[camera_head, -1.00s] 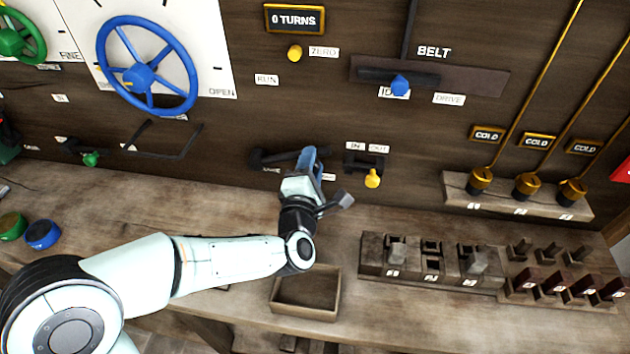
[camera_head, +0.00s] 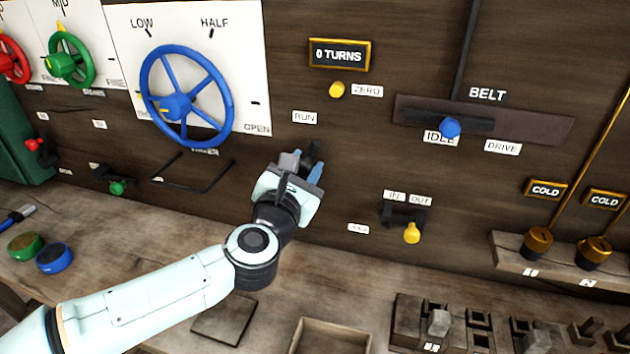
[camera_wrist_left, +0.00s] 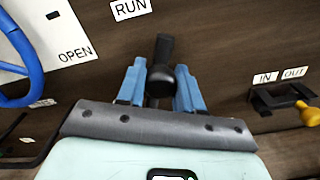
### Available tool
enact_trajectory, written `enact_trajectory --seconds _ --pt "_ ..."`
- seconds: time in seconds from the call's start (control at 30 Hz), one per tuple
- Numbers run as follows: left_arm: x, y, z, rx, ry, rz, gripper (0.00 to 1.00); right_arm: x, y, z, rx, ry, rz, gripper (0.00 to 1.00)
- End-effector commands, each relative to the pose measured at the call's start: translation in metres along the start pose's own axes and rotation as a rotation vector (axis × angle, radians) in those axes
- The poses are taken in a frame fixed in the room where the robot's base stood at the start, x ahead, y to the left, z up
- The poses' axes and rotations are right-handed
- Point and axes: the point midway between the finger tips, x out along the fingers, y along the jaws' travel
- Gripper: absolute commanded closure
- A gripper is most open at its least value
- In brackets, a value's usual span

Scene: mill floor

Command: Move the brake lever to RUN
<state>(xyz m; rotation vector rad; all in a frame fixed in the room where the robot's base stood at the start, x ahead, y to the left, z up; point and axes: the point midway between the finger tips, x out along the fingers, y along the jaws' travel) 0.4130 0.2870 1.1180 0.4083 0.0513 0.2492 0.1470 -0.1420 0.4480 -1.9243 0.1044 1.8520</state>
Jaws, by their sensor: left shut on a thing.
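The black brake lever (camera_head: 316,151) is on the dark wooden panel, below the white RUN label (camera_head: 304,117). In the left wrist view the lever (camera_wrist_left: 162,62) points upward toward the RUN label (camera_wrist_left: 130,8), its end a little below and right of it. My left gripper (camera_head: 304,168) is shut on the lever; its blue fingers (camera_wrist_left: 158,86) stand on either side of the black bar. The lever's base is hidden behind my gripper. My right gripper is not in view.
A blue handwheel (camera_head: 176,106) is left of my gripper, with a dark bracket (camera_head: 205,182) below it. A yellow-knobbed IN/OUT lever (camera_head: 411,232) is to the right, and the blue-knobbed belt lever (camera_head: 450,127) above it. An open wooden tray (camera_head: 331,324) sits on the bench below.

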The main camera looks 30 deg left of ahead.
Motion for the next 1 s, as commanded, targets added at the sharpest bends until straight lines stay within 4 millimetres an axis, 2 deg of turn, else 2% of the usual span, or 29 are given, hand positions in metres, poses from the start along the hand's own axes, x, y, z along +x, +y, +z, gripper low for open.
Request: enact_trajectory --seconds 0.23,0.7,0.73,0.8,1.0 --pt "0.0002 0.0090 0.0005 -0.065 -0.001 0.002 1.00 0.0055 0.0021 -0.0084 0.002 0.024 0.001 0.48" --pt "0.0002 0.0125 0.0009 -0.081 -0.001 0.006 1.00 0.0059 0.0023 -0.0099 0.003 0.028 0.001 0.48" --pt "0.0002 0.0126 0.0009 -0.081 -0.001 0.006 0.61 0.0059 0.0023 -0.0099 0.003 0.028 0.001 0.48" --pt "0.0002 0.0126 0.0009 -0.081 -0.001 0.006 0.40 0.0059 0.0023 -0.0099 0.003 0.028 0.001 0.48" --pt "0.0002 0.0111 0.0003 -0.078 0.000 0.003 0.40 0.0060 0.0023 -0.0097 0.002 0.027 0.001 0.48"
